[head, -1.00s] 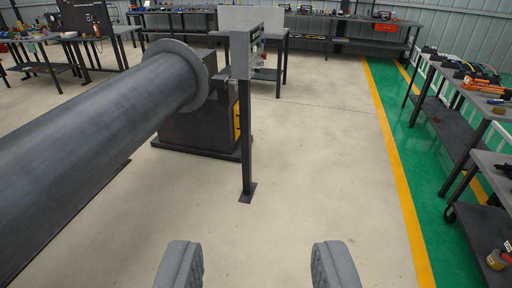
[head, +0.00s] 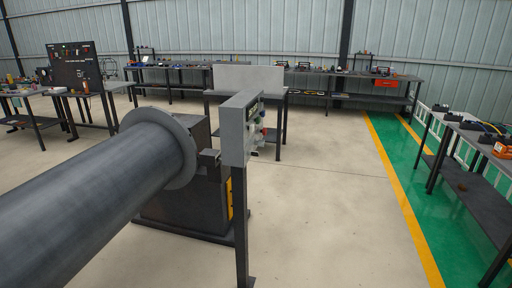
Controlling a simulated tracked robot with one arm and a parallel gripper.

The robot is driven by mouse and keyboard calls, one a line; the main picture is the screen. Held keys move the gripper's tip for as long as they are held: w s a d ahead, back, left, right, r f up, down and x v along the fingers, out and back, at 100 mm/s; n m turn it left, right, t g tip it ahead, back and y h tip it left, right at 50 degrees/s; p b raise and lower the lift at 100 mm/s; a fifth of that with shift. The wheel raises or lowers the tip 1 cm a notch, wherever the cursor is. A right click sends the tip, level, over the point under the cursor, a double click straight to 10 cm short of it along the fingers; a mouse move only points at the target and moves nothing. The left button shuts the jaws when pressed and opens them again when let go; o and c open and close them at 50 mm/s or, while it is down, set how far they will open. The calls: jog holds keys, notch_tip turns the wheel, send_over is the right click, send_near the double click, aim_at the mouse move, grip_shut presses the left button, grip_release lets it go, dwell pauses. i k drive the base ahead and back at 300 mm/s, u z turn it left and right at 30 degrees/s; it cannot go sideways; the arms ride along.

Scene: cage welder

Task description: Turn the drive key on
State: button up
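A grey control box (head: 238,128) stands on a dark post (head: 240,225) near the middle of the head view. I see it from its side and edge. Its panel face (head: 255,112) points to the right and shows only as a narrow slanted strip. Small controls, a red one (head: 264,131) among them, stick out from it. I cannot make out the drive key among them. My gripper is out of the picture.
A large grey roller (head: 95,200) with a round flange fills the lower left, joined to a dark machine housing (head: 190,205) behind the post. Clear floor (head: 330,220) lies to the right, up to a yellow line and green walkway. Benches with tools stand at the back and right.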

aim_at(255, 154)
jog(key=z, duration=0.1)
jog(key=i, duration=2.65)
jog(key=z, duration=0.35)
